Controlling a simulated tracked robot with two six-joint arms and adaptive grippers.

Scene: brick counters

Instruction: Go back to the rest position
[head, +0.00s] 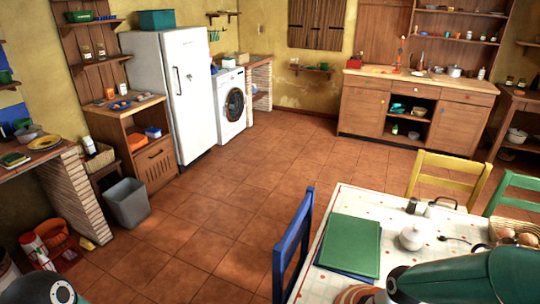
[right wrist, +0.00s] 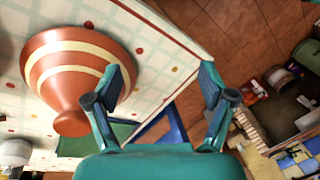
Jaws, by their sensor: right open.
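My right gripper (right wrist: 162,73) is open in the right wrist view, with nothing between its two teal fingers. It is above the edge of the table with the dotted white cloth (right wrist: 150,18). A terracotta vessel with cream bands (right wrist: 80,62) is on the cloth just left of the fingers; I cannot tell whether the left finger touches it. In the head view my right arm crosses the bottom right corner, over the table, and its gripper is not visible there. A small part of my left arm shows at the bottom left; my left gripper is out of view.
In the head view the table holds a green book (head: 350,245), a white sugar pot (head: 412,237) and a basket (head: 512,232). A blue chair (head: 292,245) stands at its left edge. A grey bin (head: 127,203) stands farther left. The tiled floor between is clear.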

